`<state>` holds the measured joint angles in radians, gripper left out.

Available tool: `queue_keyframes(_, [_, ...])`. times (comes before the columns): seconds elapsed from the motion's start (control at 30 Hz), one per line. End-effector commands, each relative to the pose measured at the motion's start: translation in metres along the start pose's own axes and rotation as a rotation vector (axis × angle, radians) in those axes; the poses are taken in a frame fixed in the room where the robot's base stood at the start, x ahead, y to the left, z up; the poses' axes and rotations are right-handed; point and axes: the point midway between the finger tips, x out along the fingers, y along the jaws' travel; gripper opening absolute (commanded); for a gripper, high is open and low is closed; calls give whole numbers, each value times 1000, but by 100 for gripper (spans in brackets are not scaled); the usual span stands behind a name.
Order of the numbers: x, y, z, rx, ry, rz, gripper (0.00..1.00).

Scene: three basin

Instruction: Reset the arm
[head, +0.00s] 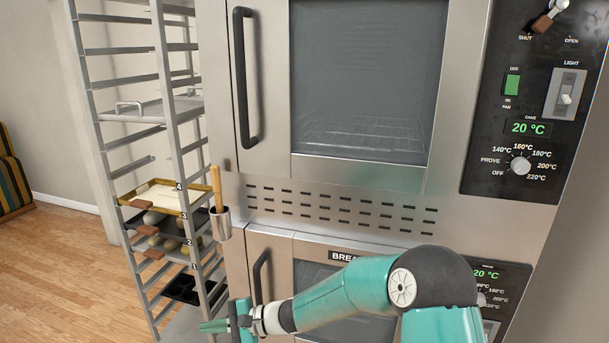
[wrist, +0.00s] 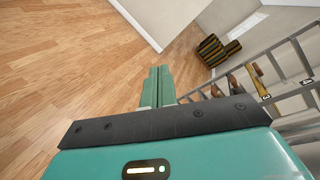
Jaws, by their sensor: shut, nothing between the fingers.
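My gripper (head: 214,326) is at the bottom of the head view, at the end of my teal arm (head: 345,290). The arm reaches left across the front of the lower oven. The gripper points left, in front of the lower part of the rack. In the wrist view my gripper (wrist: 159,72) shows its two green fingers side by side, shut and empty, with wooden floor beyond them.
A metal rack (head: 168,75) with several trays stands left of the stacked ovens (head: 370,180). A small metal cup (head: 220,224) with a wooden handle hangs at the oven's left edge. A striped seat (wrist: 218,50) stands by the wall. The wooden floor (head: 50,260) at left is clear.

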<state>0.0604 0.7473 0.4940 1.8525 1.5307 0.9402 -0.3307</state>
Motion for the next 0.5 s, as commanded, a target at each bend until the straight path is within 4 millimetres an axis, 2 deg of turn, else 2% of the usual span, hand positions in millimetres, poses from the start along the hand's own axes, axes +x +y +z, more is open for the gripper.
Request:
queue_keyframes(0.1, [-27, -2, 27, -127, 29, 129, 0])
queue_keyframes(0.27, [-68, 3, 57, -272, 83, 295, 0])
queue_keyframes(0.5, [-138, 11, 96, -461, 200, 531, 0])
